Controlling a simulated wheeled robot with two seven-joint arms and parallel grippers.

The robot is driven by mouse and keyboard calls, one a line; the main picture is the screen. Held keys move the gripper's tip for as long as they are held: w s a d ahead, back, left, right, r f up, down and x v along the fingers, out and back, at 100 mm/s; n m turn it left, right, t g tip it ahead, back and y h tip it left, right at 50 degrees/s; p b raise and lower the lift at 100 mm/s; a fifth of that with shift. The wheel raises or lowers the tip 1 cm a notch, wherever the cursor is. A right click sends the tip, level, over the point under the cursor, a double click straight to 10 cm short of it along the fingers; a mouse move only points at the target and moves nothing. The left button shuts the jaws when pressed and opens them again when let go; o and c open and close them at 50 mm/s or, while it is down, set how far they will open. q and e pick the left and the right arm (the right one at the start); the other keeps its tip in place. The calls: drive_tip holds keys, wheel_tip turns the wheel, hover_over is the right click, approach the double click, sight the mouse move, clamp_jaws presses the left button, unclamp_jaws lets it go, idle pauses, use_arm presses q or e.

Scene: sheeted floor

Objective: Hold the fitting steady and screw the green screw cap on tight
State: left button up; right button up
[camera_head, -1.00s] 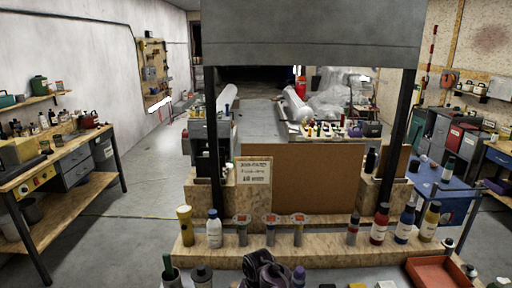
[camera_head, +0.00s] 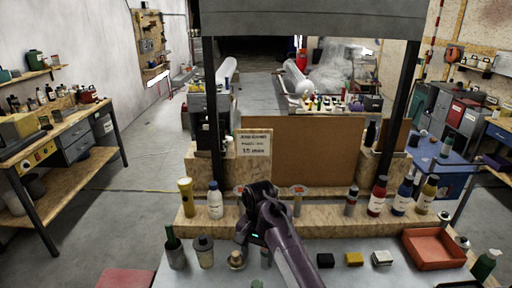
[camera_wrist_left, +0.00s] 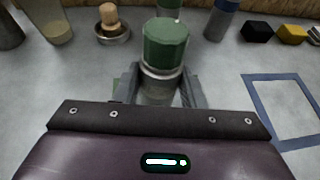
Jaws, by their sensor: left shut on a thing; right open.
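In the left wrist view my left gripper (camera_wrist_left: 162,92) is shut around a grey metal fitting (camera_wrist_left: 158,88) and holds it upright above the grey bench. The green screw cap (camera_wrist_left: 166,46) sits upright on top of the fitting; how far it is threaded cannot be told. In the head view only a small green top (camera_head: 257,284) shows at the bottom edge, probably this cap. My right gripper (camera_head: 247,238) is open over the bench beyond that green top; its fingertips are hard to make out. The left gripper is not visible in the head view.
A cork-topped piece in a round dish (camera_wrist_left: 112,30) stands left of the fitting. Black (camera_head: 325,260) and yellow (camera_head: 354,259) blocks and a red tray (camera_head: 433,248) lie to the right. Bottles line the wooden ledge (camera_head: 330,228). A blue taped outline (camera_wrist_left: 290,105) encloses bare bench.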

use_arm(q)
drive_tip(key=o, duration=1.2)
drive_tip(key=shift+f, duration=0.1)
